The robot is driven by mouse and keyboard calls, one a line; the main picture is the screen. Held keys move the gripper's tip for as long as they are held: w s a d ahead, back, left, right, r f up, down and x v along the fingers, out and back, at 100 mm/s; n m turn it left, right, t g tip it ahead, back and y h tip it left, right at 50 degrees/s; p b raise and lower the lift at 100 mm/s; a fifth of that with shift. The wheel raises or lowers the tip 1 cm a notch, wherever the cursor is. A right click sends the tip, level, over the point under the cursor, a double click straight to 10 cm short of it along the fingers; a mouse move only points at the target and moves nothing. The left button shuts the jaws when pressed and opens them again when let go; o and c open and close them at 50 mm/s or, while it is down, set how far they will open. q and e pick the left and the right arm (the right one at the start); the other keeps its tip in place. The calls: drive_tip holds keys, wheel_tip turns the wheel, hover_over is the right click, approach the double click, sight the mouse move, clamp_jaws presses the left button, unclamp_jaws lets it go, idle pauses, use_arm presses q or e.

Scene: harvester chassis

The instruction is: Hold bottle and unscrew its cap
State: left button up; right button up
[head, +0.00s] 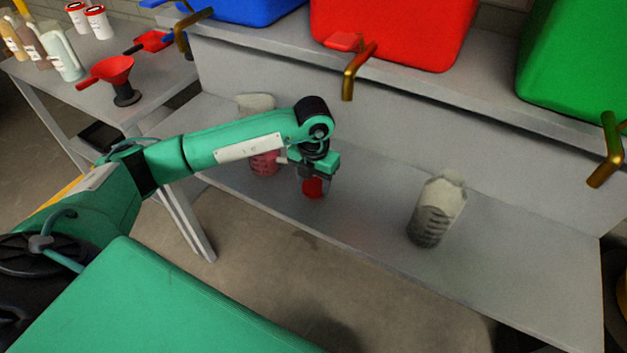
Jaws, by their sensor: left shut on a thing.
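My left gripper (313,172) points down over the grey lower shelf and is shut on a small red object (313,189). The fingers and wrist cover its upper part, so I cannot tell whether it is a bottle or a cap. I cannot make out a separate bottle and cap there. My right gripper is not in view.
A pale container with pink contents (264,163) stands behind my left forearm. A clear marked jug (437,212) stands right on the shelf (370,225). Brass taps (352,75) hang above. A side table (110,48) holds bottles (62,55) and a red funnel (110,70).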

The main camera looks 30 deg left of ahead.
use_arm(q)
drive_tip(key=shift+f, duration=0.1)
drive_tip(key=o, duration=1.1)
